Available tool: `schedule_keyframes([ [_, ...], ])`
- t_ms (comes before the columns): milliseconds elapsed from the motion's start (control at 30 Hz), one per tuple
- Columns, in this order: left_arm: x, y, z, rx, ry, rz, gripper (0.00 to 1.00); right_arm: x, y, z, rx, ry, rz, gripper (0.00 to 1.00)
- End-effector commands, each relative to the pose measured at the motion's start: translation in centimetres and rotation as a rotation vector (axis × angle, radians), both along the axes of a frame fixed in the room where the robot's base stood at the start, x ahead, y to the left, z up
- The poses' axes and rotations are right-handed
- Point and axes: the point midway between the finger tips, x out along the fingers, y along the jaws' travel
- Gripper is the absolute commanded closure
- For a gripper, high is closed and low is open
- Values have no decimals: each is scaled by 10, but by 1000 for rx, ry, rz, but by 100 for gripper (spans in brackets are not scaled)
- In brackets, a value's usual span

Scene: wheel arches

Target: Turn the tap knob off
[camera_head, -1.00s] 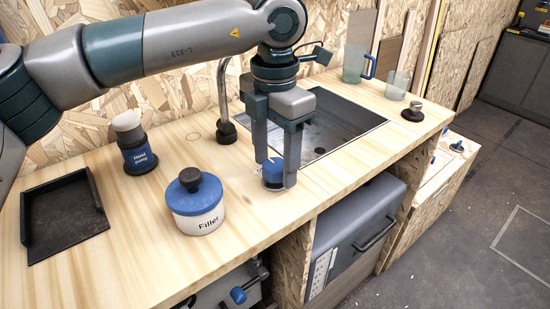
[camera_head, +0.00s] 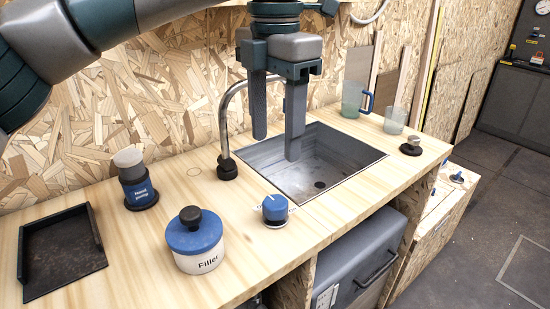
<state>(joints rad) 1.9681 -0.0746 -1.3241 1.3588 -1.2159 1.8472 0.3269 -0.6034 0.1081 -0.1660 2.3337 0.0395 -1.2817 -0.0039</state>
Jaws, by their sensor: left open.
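The tap knob (camera_head: 275,208) is a small blue knob on the wooden counter, in front of the sink's near left corner. A light marking lies on the counter around its base. The tap (camera_head: 226,135) is a curved metal spout on a black base, left of the sink (camera_head: 318,170); its upper end is hidden behind my gripper. My left gripper (camera_head: 276,148) hangs with its fingers down, open and empty. It is above and behind the knob, clear of it, with one finger in front of the sink. My right gripper is not in view.
A blue-lidded filler pot (camera_head: 195,244) and a hand pump bottle (camera_head: 135,178) stand left of the knob. A black tray (camera_head: 96,247) lies at the far left. A jug (camera_head: 352,98) and a cup (camera_head: 395,115) stand behind the sink's right side. The counter around the knob is clear.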

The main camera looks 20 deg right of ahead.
Motion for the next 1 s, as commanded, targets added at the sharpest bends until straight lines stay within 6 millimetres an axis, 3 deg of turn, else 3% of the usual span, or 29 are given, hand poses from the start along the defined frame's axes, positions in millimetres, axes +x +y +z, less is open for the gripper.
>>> schedule_keyframes([
  [100, 0, 0, 21, -1, 0, 1, 45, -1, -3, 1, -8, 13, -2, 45],
  [300, 0, 0, 38, -1, 0, 1, 45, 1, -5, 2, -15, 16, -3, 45],
  [1000, 0, 0, 41, 0, 0, 0, 45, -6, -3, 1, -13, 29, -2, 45],
])
